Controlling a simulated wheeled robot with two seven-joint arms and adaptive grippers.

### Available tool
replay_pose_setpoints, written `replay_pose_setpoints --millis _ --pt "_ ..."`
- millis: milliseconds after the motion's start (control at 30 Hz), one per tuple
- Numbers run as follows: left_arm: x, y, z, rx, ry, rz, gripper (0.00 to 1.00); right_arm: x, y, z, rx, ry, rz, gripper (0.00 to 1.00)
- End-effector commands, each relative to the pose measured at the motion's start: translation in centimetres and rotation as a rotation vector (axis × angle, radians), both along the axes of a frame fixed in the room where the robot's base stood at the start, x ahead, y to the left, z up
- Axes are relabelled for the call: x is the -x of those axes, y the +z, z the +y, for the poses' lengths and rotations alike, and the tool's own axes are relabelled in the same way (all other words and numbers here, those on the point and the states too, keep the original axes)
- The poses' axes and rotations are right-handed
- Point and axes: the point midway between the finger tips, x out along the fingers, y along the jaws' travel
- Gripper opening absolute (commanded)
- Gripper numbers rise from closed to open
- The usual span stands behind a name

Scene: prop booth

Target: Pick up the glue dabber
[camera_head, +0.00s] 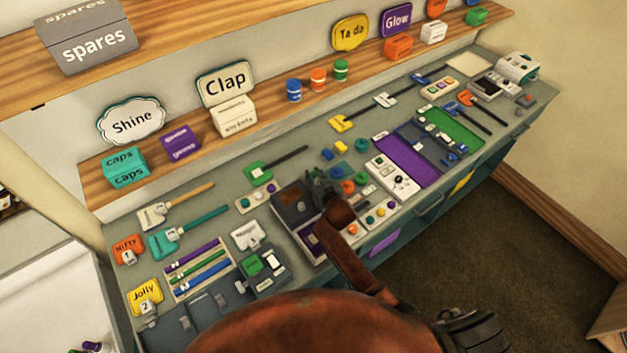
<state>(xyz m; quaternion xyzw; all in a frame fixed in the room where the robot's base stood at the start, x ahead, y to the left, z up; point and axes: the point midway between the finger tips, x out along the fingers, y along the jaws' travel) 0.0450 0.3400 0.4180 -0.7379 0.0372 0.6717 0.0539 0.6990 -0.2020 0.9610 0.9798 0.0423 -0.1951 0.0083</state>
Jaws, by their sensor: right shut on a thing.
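My right gripper (322,186) is over the middle of the workbench, at the dark box-like tray (286,208). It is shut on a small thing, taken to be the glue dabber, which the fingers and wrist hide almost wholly. I cannot tell whether that thing is lifted or still touches the tray. My left gripper is not in view.
The workbench (212,205) is crowded: a teal-headed tool (170,243), a rack of coloured sticks (200,268), a purple mat (403,160) and a green mat (452,131). A wooden shelf (270,118) with signs and boxes runs behind. Open floor (470,240) lies in front.

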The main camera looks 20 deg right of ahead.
Motion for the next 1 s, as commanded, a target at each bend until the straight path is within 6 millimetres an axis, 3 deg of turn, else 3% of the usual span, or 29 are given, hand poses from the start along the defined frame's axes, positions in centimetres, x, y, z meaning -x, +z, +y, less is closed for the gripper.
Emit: replay_pose_setpoints --millis 200,567,800,1000 --pt "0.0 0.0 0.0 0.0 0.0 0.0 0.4 0.0 0.0 0.0 0.0 0.0 0.0 0.0" --pt "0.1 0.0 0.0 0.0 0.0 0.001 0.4 0.0 0.5 0.0 0.0 0.0 -0.001 0.0" --pt "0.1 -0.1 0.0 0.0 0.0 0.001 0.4 0.1 3.6 0.1 -0.002 0.001 -0.005 0.0" --pt "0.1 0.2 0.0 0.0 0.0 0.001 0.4 3.4 7.7 1.6 -0.005 0.0 -0.005 0.0"
